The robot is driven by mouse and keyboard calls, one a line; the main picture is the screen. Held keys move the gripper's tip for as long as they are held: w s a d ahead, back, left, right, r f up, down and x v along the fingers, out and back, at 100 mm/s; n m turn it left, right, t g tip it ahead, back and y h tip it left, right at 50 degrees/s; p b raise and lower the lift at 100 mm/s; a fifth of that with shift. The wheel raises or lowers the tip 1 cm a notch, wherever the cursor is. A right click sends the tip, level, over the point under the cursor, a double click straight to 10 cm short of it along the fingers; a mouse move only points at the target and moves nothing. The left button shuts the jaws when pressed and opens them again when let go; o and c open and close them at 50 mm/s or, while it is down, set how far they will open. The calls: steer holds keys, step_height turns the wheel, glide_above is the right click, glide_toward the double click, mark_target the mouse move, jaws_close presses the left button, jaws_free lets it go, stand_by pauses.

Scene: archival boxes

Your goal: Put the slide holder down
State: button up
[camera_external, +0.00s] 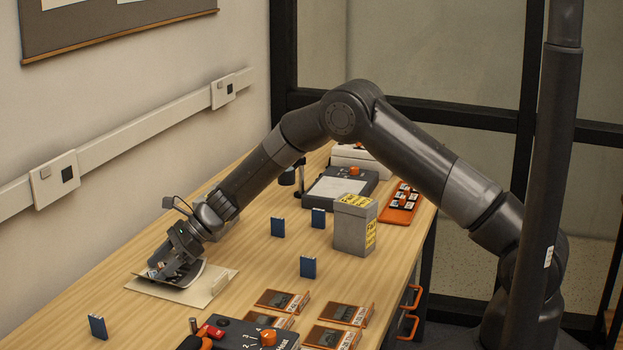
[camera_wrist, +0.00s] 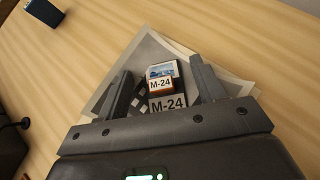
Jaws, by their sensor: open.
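In the wrist view the fingers of my gripper (camera_wrist: 160,88) are apart. Between them is a small holder marked M-24 (camera_wrist: 161,85), with a blue picture and an orange edge. It appears to rest on a dark piece with a second M-24 label (camera_wrist: 167,103), over grey and pale sheets (camera_wrist: 230,88). I see a gap on either side of the holder. The gripper mostly hides it in the external view.
Small blue blocks stand on the table, one at the front left (camera_external: 97,326) and one near the middle (camera_external: 308,267). A grey box with yellow labels (camera_external: 354,226) stands right of centre. Several orange-edged slide cards (camera_external: 283,300) lie at the front. Bare wood lies left of the folder.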

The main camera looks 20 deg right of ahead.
steer(key=v, duration=1.2)
steer(key=shift+r, duration=0.1)
steer(key=s+d+r+n+t+h, duration=0.15)
steer(key=s+d+r+n, duration=0.4)
steer(key=d+r, duration=0.55)
steer(key=s+d+r+n+t+h, duration=0.1)
steer(key=s+d+r+n+h, duration=0.25)
steer(key=s+d+r, duration=0.65)
steer(key=s+d+n+t+h, duration=0.1)
steer(key=s+d+n, duration=0.3)
steer(key=s+d, duration=0.4)
steer(key=s+d+n+t+h, duration=0.2)
steer(key=s+d, duration=0.6)
steer(key=d, duration=0.8)
steer(key=n+h, duration=0.2)
steer(key=n, duration=0.1)
steer(key=shift+h, duration=0.3)
steer(key=shift+s+r, duration=0.1)
steer(key=shift+c, duration=0.2)
